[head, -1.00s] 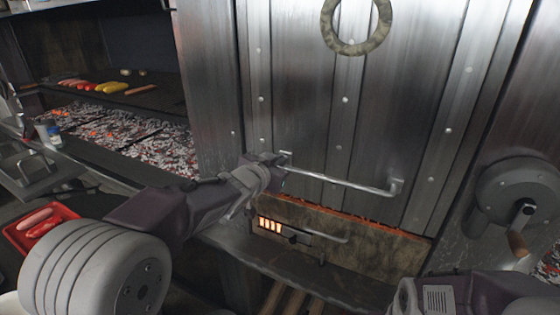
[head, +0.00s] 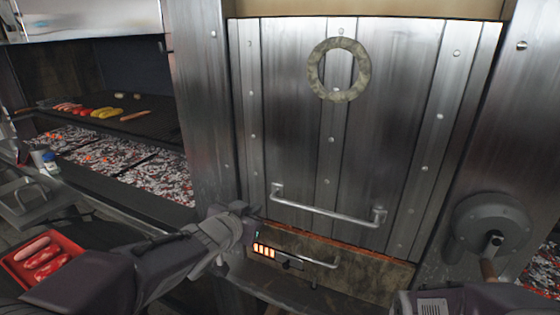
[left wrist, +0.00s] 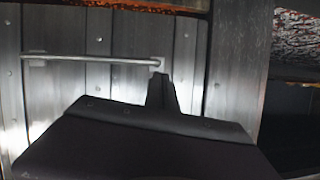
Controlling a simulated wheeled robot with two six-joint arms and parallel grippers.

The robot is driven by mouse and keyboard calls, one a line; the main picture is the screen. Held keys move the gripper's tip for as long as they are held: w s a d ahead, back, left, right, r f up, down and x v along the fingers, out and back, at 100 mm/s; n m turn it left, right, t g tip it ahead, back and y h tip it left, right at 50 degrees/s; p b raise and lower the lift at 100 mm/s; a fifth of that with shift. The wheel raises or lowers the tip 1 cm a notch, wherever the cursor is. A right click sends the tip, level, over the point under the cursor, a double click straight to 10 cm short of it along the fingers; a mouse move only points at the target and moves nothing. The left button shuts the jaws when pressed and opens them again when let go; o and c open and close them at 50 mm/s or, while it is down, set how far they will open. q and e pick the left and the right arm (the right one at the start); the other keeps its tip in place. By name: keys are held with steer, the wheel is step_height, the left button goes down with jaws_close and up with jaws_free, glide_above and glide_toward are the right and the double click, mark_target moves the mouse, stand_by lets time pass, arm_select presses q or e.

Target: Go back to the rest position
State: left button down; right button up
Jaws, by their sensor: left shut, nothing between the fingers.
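My left gripper (head: 246,218) is shut and empty. In the head view it is in front of the metal door, left of and a little below the left end of the door's bar handle (head: 325,208). In the left wrist view its closed fingers (left wrist: 160,92) show as one dark block close to one end of the handle (left wrist: 95,59) in the picture. The fingers do not grip the handle. A dark part of my right arm shows at the bottom right of the head view, but its gripper is out of sight.
The riveted door (head: 300,120) bears a round ring (head: 337,69). Below it are a thin orange glow and a small lower handle (head: 322,264). A crank wheel (head: 490,225) is at right. Food lies on a dark shelf (head: 150,125) above coals; a red tray (head: 22,270) holds sausages.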

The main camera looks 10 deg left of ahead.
arm_select(q)
steer(key=s+a+f+n+g+y+p, duration=0.1)
steer(key=s+a+f+n+g, duration=0.15)
steer(key=f, duration=0.35)
steer(key=s+a+f+n+g+y, duration=0.1)
steer(key=s+a+f+g+y, duration=0.1)
steer(key=s+f+g, duration=0.5)
steer(key=s+f, duration=0.2)
steer(key=s, duration=0.3)
steer(key=s+f+n+g, duration=0.1)
steer(key=s+f+g, duration=0.1)
steer(key=s+f, duration=0.3)
steer(key=shift+s+f+g, duration=0.15)
steer(key=shift+s+g, duration=0.2)
steer(key=shift+s, duration=0.6)
steer(key=shift+a, duration=0.1)
